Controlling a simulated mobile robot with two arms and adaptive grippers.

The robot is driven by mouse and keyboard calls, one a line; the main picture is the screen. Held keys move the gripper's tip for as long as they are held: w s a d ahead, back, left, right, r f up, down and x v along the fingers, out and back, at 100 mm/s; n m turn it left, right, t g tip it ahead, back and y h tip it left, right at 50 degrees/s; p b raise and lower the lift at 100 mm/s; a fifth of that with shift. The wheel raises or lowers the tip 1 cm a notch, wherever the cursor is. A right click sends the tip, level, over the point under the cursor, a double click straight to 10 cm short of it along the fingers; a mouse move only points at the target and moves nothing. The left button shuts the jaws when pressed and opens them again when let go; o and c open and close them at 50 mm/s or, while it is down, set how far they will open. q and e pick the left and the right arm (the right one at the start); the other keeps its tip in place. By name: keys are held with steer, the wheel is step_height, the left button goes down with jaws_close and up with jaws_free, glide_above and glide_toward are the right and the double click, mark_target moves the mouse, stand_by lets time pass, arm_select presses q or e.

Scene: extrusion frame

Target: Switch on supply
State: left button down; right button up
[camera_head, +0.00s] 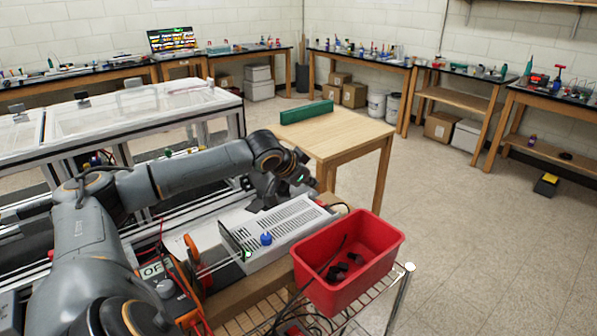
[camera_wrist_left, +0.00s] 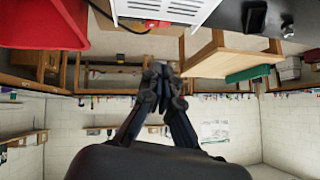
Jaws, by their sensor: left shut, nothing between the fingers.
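The supply (camera_head: 281,226) is a white-grey box with a vented top. It sits on the bench in the middle of the head view, and a blue round part shows at its near side. In the left wrist view part of the supply (camera_wrist_left: 165,10) shows at the top edge, with a small red part (camera_wrist_left: 154,23) on its end. My left gripper (camera_head: 278,190) is above and behind the far end of the supply. Its fingertips (camera_wrist_left: 159,72) are together and empty, apart from the supply. My right gripper is not in view.
A red bin (camera_head: 365,262) with dark items stands right of the supply. A multimeter (camera_head: 165,288) and orange-handled items are at the left. The floor at the right is mostly clear.

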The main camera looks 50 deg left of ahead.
arm_select(q)
steer(key=v, duration=0.3)
steer(key=b+v, duration=0.1)
steer(key=v, duration=0.1)
steer(key=shift+s+a+r, duration=0.15)
steer(key=shift+a+r, duration=0.15)
steer(key=shift+a, duration=0.05)
stand_by(0.3)
